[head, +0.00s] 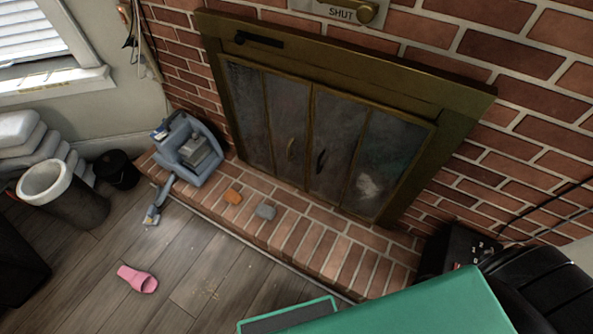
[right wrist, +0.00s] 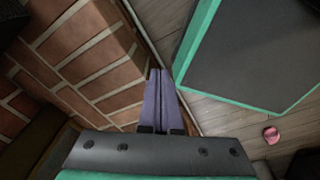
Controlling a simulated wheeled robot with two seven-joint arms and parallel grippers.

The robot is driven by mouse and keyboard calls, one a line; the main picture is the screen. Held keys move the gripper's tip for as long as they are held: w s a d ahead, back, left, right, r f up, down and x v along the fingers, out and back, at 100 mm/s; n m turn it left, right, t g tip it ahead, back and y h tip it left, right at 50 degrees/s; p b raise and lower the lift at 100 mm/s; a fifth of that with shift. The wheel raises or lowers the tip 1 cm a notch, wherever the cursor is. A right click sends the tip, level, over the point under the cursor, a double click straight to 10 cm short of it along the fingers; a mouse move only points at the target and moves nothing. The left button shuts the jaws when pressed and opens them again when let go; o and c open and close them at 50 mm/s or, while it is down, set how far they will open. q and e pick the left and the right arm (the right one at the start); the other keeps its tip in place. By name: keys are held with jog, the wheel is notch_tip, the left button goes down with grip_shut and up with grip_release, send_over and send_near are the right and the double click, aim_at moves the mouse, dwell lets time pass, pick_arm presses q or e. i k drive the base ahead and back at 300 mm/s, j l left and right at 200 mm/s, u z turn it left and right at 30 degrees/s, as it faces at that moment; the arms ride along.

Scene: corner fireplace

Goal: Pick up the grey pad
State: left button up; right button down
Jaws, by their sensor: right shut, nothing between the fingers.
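The grey pad is not visible in that view. My left gripper is in neither view.
A blue-grey caddy (head: 190,150) stands at the hearth's left end, with a blue-grey tool (head: 159,199) beside it. A dark bin with a white rim (head: 46,181) and a black bucket (head: 117,170) stand left. A pink slipper (head: 138,279) lies on the floor.

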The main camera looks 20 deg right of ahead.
aim_at(262, 209)
jog(key=i+j+z, duration=0.2)
jog(key=j, duration=0.35)
jog(key=i+j+z, duration=0.1)
jog(key=i+j, duration=0.15)
jog(key=i+j+z, duration=0.1)
jog(key=j, duration=0.3)
